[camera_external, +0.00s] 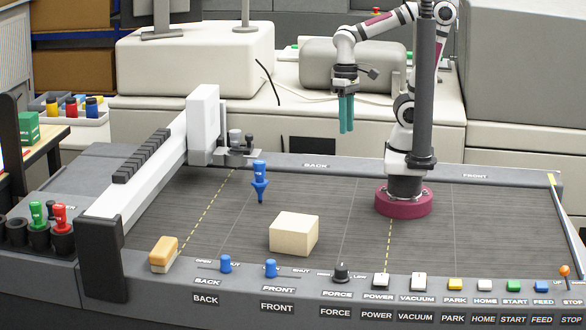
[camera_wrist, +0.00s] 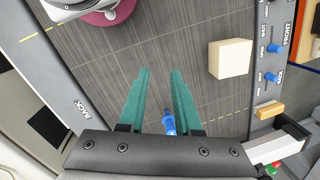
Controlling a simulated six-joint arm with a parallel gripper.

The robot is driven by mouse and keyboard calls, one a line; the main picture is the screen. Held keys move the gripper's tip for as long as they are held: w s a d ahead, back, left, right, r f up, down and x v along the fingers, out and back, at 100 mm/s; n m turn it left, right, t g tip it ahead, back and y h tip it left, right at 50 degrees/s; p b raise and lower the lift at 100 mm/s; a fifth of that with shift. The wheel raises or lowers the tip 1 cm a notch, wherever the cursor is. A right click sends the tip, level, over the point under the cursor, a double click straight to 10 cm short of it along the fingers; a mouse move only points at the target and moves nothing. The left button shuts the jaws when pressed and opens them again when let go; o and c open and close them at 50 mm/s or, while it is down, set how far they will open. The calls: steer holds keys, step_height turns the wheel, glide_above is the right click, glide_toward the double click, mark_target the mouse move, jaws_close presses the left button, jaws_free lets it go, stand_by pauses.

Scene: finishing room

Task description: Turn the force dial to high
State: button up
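The force dial (camera_external: 342,272) is a small black knob on the front panel in the external view, between the blue front knob and the white power switch. The small markings beside it are too fine to read for certain, and so is its pointer. It does not show in the wrist view. My gripper (camera_external: 346,131) hangs high over the back of the bed, fingers down, well behind and above the dial. In the wrist view its two teal fingers (camera_wrist: 160,72) are spread apart with nothing held between them.
A cream block (camera_external: 294,234) and a blue pointed tool (camera_external: 260,181) are on the bed. A tan-topped brush or block (camera_external: 163,253) sits at the front left. Blue knobs (camera_external: 271,268) and switches (camera_external: 419,281) flank the dial. A white gantry (camera_external: 150,165) stands at left.

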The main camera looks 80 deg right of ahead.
steer(key=shift+o, duration=1.2)
steer(key=w+a+r+n, duration=0.1)
steer(key=w+a, duration=0.3)
steer(key=a, duration=0.3)
steer(key=shift+w+n+h, duration=0.25)
steer(key=shift+n+h, duration=0.05)
steer(key=shift+n, duration=0.1)
steer(key=shift+o, duration=1.2)
steer(key=w+a+n, duration=0.1)
steer(key=a, duration=0.7)
steer(key=shift+w+a+f, duration=0.15)
steer(key=shift+w+a, duration=0.15)
steer(key=shift+w, duration=0.05)
steer(key=shift+n+h, duration=0.3)
steer(key=shift+n, duration=0.6)
steer(key=a, duration=0.3)
steer(key=s+a+f, duration=0.1)
steer(key=a, duration=0.6)
steer(key=shift+s+f, duration=0.35)
steer(key=n, duration=0.2)
glide_toward(342, 266)
steer(key=f, duration=0.9)
steer(key=shift+s+a, duration=0.1)
steer(key=shift+s, duration=0.1)
steer(key=shift+r, duration=0.1)
jaws_close()
